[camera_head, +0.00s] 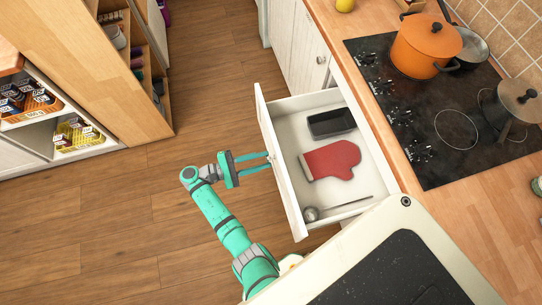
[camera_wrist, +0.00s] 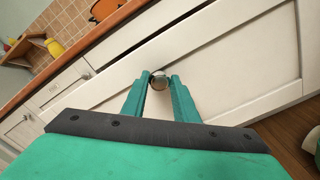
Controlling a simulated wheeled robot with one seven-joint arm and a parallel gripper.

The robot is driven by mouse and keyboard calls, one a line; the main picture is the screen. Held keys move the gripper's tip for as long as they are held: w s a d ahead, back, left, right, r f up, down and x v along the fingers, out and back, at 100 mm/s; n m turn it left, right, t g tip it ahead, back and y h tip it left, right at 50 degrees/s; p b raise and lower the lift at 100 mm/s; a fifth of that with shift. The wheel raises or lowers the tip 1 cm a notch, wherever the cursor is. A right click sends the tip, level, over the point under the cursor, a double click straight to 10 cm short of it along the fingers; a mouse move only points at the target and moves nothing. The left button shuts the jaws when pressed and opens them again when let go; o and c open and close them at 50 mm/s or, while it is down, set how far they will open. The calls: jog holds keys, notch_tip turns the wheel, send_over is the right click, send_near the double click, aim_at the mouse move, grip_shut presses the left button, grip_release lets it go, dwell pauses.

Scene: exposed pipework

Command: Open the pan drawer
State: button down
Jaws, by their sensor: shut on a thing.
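The pan drawer (camera_head: 285,172) is white and stands pulled out from the cabinet below the hob. Inside it lie a red oven mitt (camera_head: 331,161), a dark loaf tin (camera_head: 331,123) and a ladle (camera_head: 312,214). My gripper (camera_head: 270,161) is at the middle of the drawer's outer front. In the wrist view its two teal fingers (camera_wrist: 159,82) are shut on the round metal knob (camera_wrist: 159,80) of the white drawer front (camera_wrist: 215,65). The fingers partly hide the knob's sides.
A black hob (camera_head: 440,110) with an orange pot (camera_head: 425,45) is set in the wooden worktop above. An open tall cupboard (camera_head: 90,60) stands at the upper left. The wooden floor (camera_head: 130,210) left of the drawer is clear.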

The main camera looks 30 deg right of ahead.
jog(key=shift+w+a, duration=0.2)
jog(key=shift+a, duration=0.45)
jog(key=c, duration=1.4)
grip_release()
jog(key=shift+w+a, duration=0.15)
jog(key=v, duration=1)
jog(key=shift+a, duration=0.2)
